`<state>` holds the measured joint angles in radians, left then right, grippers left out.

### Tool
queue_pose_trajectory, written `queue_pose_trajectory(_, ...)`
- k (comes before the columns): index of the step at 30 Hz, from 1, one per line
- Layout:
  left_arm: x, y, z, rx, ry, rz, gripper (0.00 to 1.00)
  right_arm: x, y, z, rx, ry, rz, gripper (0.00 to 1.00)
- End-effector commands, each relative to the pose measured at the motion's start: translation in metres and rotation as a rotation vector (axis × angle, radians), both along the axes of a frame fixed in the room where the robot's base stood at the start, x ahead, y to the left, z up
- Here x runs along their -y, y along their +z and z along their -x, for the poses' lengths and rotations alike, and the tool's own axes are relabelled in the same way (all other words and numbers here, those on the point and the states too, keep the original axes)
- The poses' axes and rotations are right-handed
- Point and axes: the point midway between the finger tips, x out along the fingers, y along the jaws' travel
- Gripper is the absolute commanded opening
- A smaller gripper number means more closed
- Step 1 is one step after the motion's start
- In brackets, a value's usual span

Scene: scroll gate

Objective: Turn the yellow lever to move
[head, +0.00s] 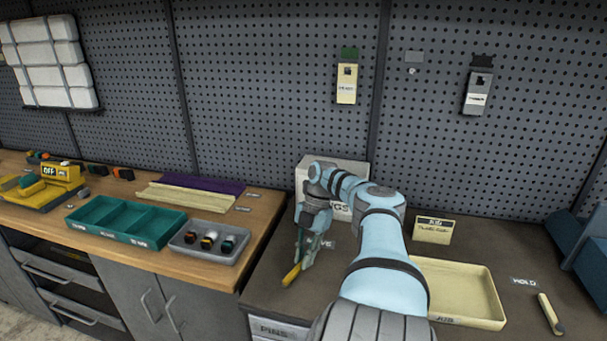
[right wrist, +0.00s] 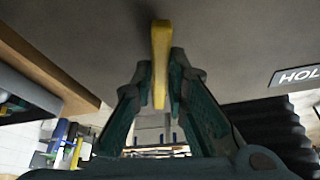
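The yellow lever (head: 291,275) is on the dark right-hand bench, beside a label (head: 322,244) partly hidden by my right gripper, with only its last letters showing. My right gripper (head: 300,262) points down at the lever. In the right wrist view the lever (right wrist: 160,55) stands between the two fingertips, which lie close against both its sides, so the gripper looks shut on it. The lever's lower end in the head view is free of the fingers. My left gripper is not in view.
A cream tray (head: 458,290), a small card (head: 433,230) and a pale lever (head: 550,314) by a HOLD label (head: 524,282) are to the right. A white box (head: 328,175) stands behind my gripper. The wooden bench (head: 255,205) with trays is left.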

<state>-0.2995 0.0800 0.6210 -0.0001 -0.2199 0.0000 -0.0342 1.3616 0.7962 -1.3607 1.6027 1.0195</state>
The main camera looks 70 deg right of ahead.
Motion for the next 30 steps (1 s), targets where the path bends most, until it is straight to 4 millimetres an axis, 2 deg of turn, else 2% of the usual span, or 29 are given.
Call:
queue_pose_trajectory(1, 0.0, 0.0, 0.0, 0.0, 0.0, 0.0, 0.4, 0.0, 0.0, 0.0, 0.001, 0.0, 0.0, 0.23)
queue_pose_trajectory(3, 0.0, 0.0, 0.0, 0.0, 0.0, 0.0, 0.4, 0.0, 0.0, 0.0, 0.001, 0.0, -0.001, 0.33)
queue_pose_trajectory(13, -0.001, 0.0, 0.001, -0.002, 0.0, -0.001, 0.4, 0.001, 0.003, 0.0, 0.0, -0.002, -0.001, 0.33)
queue_pose_trajectory(21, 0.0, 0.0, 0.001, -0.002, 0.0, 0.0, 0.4, 0.018, 0.048, 0.002, 0.01, -0.005, -0.003, 0.33)
queue_pose_trajectory(30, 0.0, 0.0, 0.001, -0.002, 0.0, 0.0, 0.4, 0.028, 0.068, 0.006, 0.003, -0.002, 0.0, 0.33)
